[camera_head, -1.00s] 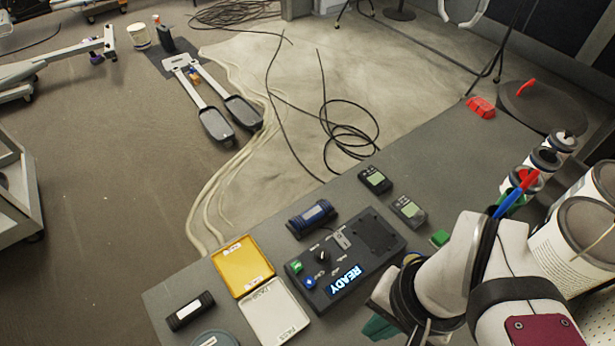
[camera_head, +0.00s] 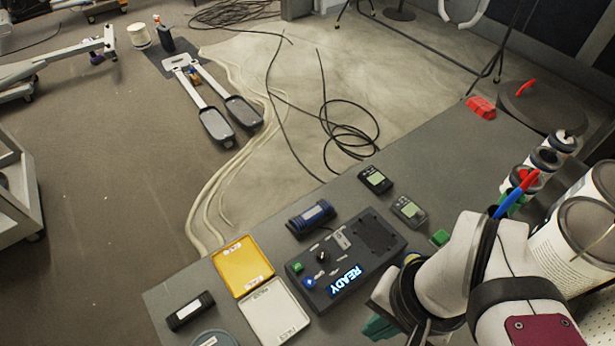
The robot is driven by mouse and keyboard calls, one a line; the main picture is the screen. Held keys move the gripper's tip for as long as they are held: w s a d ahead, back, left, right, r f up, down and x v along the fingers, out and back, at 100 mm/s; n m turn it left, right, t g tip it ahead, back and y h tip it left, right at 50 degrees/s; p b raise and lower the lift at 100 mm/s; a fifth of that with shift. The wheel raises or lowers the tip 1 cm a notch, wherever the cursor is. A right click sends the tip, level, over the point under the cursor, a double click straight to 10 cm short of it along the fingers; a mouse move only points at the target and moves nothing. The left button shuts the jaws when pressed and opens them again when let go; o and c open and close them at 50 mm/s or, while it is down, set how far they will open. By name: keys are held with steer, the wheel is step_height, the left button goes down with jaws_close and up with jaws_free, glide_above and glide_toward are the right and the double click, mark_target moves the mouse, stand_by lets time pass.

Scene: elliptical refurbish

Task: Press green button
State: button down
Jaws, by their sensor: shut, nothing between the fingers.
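A dark control box (camera_head: 330,290) lies on the grey table, with a lit display (camera_head: 345,281) reading READY. My gripper (camera_head: 378,328) shows only in part at the bottom, below and right of the box, with teal fingers partly hidden by my wrist. It is shut, with nothing seen in it, and is apart from the green button.
A yellow tray (camera_head: 226,265) and a white tray (camera_head: 272,330) lie left of the box. A blue-black cylinder (camera_head: 311,219) lies behind it. Two handheld meters (camera_head: 375,180) (camera_head: 409,211) lie behind right. Cans (camera_head: 580,240) crowd the right side.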

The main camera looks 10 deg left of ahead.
steer(key=shift+a, duration=0.1)
stand_by(0.4)
steer(key=m+y, duration=0.4)
steer(key=y, duration=0.3)
glide_above(303, 266)
step_height(303, 266, down, 7)
steer(key=shift+r+t, duration=0.2)
steer(key=shift+t, duration=0.2)
steer(key=shift+f, duration=4.4)
steer(key=shift+f, duration=0.15)
steer(key=shift+f, duration=0.25)
